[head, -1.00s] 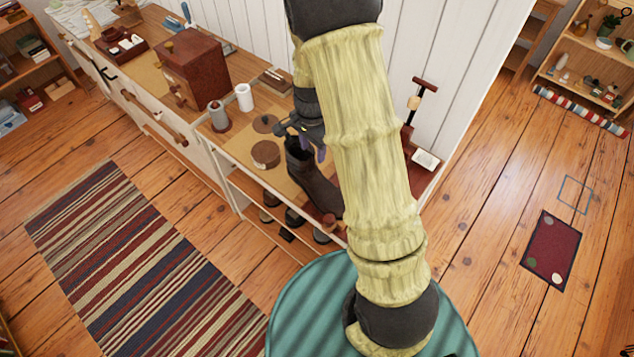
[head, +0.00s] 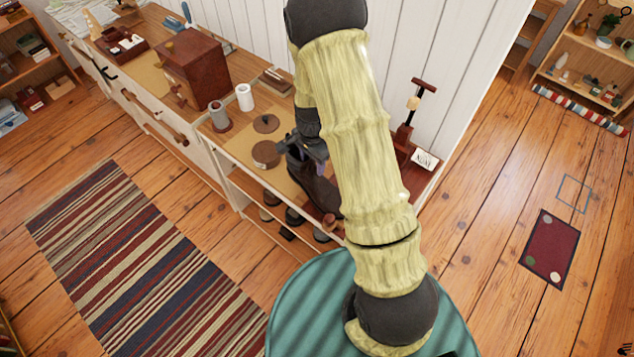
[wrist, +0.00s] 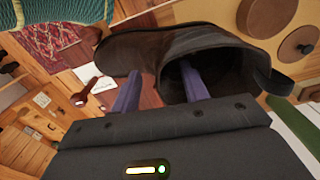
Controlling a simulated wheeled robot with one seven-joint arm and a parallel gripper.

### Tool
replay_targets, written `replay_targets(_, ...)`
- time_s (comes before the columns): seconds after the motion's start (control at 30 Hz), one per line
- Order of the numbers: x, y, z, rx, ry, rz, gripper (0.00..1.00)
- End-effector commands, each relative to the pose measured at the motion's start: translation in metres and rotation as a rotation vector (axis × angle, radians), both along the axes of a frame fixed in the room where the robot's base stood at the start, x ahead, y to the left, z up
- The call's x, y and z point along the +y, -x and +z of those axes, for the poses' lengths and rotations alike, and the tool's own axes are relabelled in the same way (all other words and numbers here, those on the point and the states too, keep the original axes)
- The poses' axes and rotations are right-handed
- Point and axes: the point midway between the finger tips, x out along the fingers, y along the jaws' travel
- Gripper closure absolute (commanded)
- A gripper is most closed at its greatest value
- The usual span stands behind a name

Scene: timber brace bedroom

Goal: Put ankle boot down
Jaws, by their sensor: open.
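The dark brown ankle boot (head: 322,192) appears to stand on the tan top of the low bench, its toe toward the front edge; my arm hides part of it. In the wrist view the boot (wrist: 205,45) lies across the top, its opening facing me. My gripper (wrist: 160,72) is open at the boot's shaft. One purple finger reaches into the opening and the other is outside the wall. In the head view my gripper (head: 308,148) is over the boot's top; its fingertips are hard to see there.
A round brown tin (head: 266,154), a dark disc (head: 266,123), a white cylinder (head: 244,97) and a grey-red cylinder (head: 219,115) stand left of the boot. A brown post-like stand (head: 406,132) and white card (head: 424,160) are at right. Shoes (head: 294,216) fill the shelf below.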

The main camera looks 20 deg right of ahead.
Motion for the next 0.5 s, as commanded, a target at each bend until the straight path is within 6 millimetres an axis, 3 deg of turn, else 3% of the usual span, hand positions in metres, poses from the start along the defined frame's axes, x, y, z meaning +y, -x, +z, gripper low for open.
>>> replay_targets(0.07, 0.0000, 0.0000, 0.0001, 0.000, 0.000, 0.000, 0.57)
replay_targets(0.2, 0.0000, 0.0001, 0.0002, 0.000, 0.000, 0.000, 0.85)
replay_targets(0.3, 0.0000, 0.0000, 0.0002, 0.000, 0.000, 0.000, 1.00)
replay_targets(0.5, 0.0000, 0.0000, 0.0002, 0.000, 0.000, 0.000, 1.00)
